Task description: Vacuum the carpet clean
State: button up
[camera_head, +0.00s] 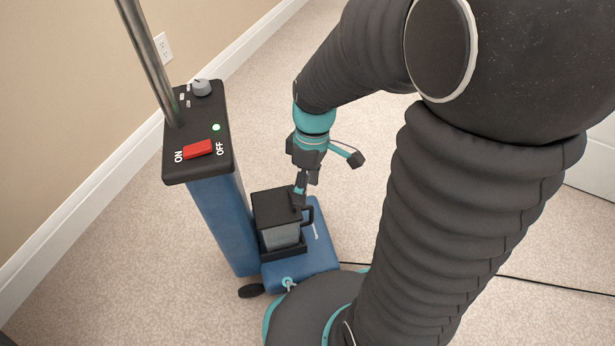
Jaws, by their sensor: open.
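The vacuum (222,225) is a blue upright body beside the wall, with a black control panel on top. The panel has a red rocker switch (198,149) between the ON and OFF marks, a grey knob (201,87) and a lit green light (216,127). I cannot tell which way the switch is pressed. A grey dust container (281,236) with a black lid and side handle sits in a black holder on the blue base (322,250). My gripper (328,178) is open above the container. One finger reaches down by the lid's right edge; contact is unclear. Beige carpet (110,285) lies all around.
A metal pole (150,60) rises from the panel. A black cord (560,286) runs across the carpet to the right. A white baseboard (75,215) and a wall outlet (163,46) are at left. My arm hides much of the right side. Carpet at lower left is clear.

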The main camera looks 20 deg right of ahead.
jog(key=shift+w+d+r, duration=0.15)
jog(key=shift+r, duration=1)
